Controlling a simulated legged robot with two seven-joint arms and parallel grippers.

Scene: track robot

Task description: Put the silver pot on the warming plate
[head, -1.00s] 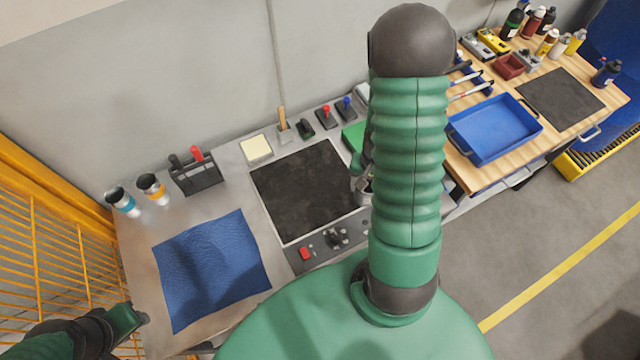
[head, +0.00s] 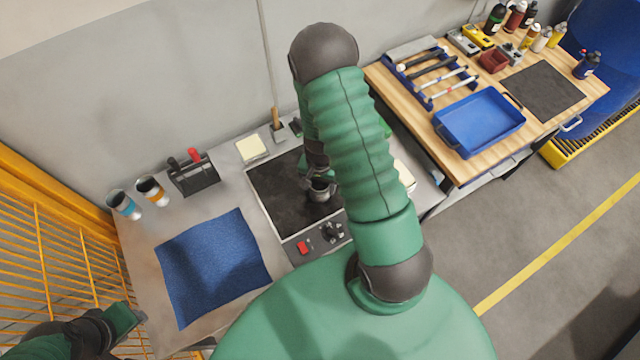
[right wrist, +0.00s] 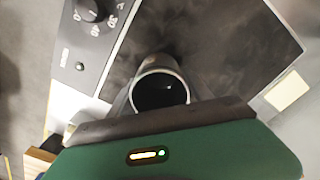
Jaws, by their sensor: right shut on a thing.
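The silver pot (head: 320,194) is a small round metal vessel, partly hidden by my right arm in the head view. My right gripper (head: 310,178) is shut on it. In the right wrist view the pot (right wrist: 160,84) is between the fingers, its round dark opening facing the camera. The warming plate (head: 270,205) is a dark square panel set in the metal counter. The pot appears over its right part; I cannot tell whether it touches the surface. The plate also fills the upper right wrist view (right wrist: 225,40). My left gripper (head: 128,318) is at the lower left, its fingers unclear.
A control strip with a red switch (head: 302,248) and a black knob (head: 332,232) borders the plate. A blue cloth (head: 212,265), two cups (head: 152,190) and a black caddy (head: 194,178) are to the left. A wooden bench with a blue tray (head: 480,122) is to the right.

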